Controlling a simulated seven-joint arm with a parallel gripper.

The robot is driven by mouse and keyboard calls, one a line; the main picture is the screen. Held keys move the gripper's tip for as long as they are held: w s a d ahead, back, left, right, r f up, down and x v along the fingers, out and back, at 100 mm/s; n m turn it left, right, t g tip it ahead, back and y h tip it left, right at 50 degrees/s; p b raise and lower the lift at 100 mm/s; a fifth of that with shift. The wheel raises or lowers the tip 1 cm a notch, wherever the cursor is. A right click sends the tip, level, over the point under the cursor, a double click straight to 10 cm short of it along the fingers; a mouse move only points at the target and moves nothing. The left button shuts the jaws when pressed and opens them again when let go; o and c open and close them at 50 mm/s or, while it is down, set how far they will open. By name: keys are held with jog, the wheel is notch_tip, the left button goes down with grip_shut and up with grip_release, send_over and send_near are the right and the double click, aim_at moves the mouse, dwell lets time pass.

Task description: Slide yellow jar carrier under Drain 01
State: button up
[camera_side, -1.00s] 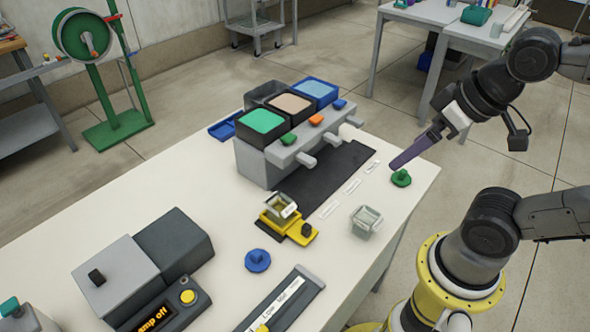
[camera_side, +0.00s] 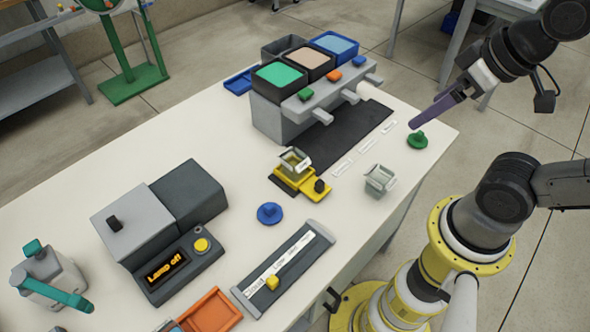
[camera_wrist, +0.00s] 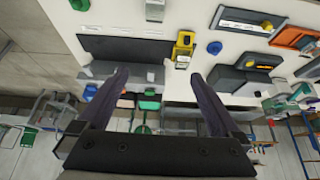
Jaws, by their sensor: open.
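The yellow jar carrier (camera_side: 312,188) sits on the white table in front of the grey drain block (camera_side: 285,122), at the near end of a dark mat. An open clear jar (camera_side: 294,162) stands on it, and a dark knob (camera_side: 319,186) is at its right end. In the wrist view the carrier (camera_wrist: 184,46) is beyond my fingers. Several spouts stick out of the block, one of them a grey spout (camera_side: 322,116); I cannot tell which is Drain 01. My gripper (camera_side: 414,122) is open and empty, above the table near the green knob, well away from the carrier.
A green knob (camera_side: 417,141) and an empty clear jar (camera_side: 379,180) stand on the right side. A blue knob (camera_side: 269,213), a slider rail (camera_side: 285,265) and a lamp box (camera_side: 180,265) are nearer. The dark mat (camera_side: 345,132) looks clear beyond the carrier.

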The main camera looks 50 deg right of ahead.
dwell(0.4)
jog(key=c, duration=0.3)
jog(key=shift+m, duration=0.6)
jog(key=w, duration=0.1)
jog(key=w+r, duration=0.1)
jog(key=w, duration=0.2)
jog(key=shift+a+r, duration=0.3)
jog(key=shift+r, duration=0.05)
jog(key=c, duration=0.4)
jog(key=n+g, duration=0.1)
jog(key=g, duration=0.5)
send_over(320, 182)
notch_tip(320, 182, down, 13)
notch_tip(320, 182, down, 14)
jog(key=shift+r, duration=0.2)
grip_shut()
